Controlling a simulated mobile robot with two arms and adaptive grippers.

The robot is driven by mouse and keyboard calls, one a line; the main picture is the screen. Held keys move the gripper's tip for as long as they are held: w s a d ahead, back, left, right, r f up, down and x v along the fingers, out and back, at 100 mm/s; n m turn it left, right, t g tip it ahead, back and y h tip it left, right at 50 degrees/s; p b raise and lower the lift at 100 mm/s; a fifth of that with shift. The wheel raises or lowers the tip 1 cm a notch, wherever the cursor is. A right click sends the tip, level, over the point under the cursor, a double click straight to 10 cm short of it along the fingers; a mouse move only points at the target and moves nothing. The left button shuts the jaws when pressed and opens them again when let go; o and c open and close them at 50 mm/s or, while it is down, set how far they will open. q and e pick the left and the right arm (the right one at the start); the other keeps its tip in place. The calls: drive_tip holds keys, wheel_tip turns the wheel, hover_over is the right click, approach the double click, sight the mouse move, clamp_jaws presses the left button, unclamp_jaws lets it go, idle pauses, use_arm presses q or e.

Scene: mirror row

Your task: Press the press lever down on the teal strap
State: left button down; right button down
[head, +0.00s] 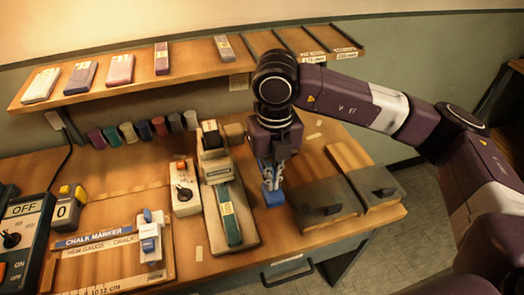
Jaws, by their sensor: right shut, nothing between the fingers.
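The teal strap (231,215) lies lengthwise on the pale base of the press (247,238), with a small light label on it. The grey press head (216,165) stands over the strap's far end. A part that looks like the press lever, with a dark grip (211,139), sits raised at the back of it. My right gripper (273,180) points down just right of the press, apart from the strap. It is shut and empty; its fingertips are small and hard to separate from blue parts there. My left gripper is out of view.
A white box with an orange button (183,190) stands close left of the press. Dark lidded boxes (325,200) are to the right. A shelf (190,62) with several packets hangs behind. A chalk gauge board (110,265) and a control box (22,240) are at left.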

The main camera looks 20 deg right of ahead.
drive_tip(key=shift+w+r+p, duration=0.1)
drive_tip(key=shift+r+p, duration=1.1)
drive_tip(key=shift+r, duration=0.5)
wheel_tip(320, 180, up, 12)
drive_tip(key=p, duration=0.6)
drive_tip(key=shift+f, duration=0.25)
drive_tip(key=shift+f, duration=0.1)
